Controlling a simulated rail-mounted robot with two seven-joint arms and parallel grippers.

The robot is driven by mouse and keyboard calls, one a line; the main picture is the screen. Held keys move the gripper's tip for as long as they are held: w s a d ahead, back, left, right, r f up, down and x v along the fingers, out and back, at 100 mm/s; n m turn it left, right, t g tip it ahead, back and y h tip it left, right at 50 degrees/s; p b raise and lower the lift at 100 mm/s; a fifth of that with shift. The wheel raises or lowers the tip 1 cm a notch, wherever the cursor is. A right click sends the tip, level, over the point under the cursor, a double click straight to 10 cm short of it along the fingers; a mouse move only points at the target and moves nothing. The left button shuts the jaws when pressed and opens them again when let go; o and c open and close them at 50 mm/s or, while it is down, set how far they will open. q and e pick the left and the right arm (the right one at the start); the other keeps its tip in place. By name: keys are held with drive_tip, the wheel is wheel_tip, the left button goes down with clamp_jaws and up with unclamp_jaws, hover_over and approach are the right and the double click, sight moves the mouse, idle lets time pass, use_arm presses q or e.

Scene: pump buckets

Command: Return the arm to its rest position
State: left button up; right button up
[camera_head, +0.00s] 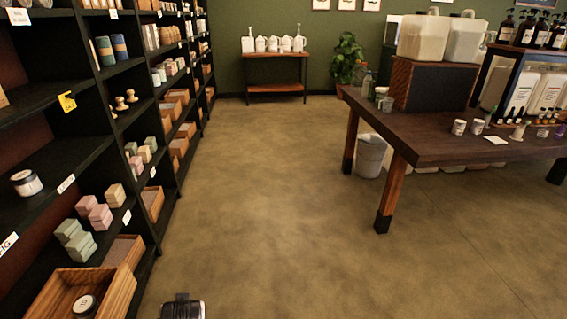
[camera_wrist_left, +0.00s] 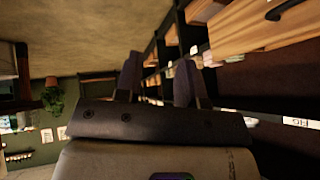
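My left gripper (camera_wrist_left: 158,75) shows in the left wrist view. Its two dark fingers stand apart with nothing between them, so it is open and empty. Behind the fingers is the dark shelving, seen turned on its side. In the head view, a small dark and grey part at the bottom edge seems to belong to my left arm; no fingers can be made out there. My right gripper is in neither view.
A tall dark shelf unit (camera_head: 68,158) with soaps, jars and wooden boxes lines the left. A wooden table (camera_head: 440,148) with containers stands at the right, a grey bucket (camera_head: 370,156) beneath it. A small table (camera_head: 275,54) is at the back. The floor (camera_head: 270,200) between is clear.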

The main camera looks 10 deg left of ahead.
use_arm(q)
drive_tip(key=s+d+r+m+t+h+p, duration=0.35)
drive_tip(key=s+d+r+h+p, duration=0.2)
drive_tip(key=s+d+r, duration=0.35)
drive_tip(key=s+d+f+m+g+p, duration=0.1)
drive_tip(key=s+f+m+g+p, duration=0.2)
drive_tip(key=s, duration=0.7)
drive_tip(key=s+d+f+g+p, duration=0.15)
drive_tip(key=s+p, duration=0.35)
drive_tip(key=s, duration=0.5)
wheel_tip(320, 180, up, 38)
drive_tip(key=p, duration=3.6)
drive_tip(key=shift+w+f+g+p, duration=0.2)
drive_tip(key=shift+w+g+p, duration=0.1)
drive_tip(key=shift+p, duration=0.1)
drive_tip(key=shift+s, duration=0.1)
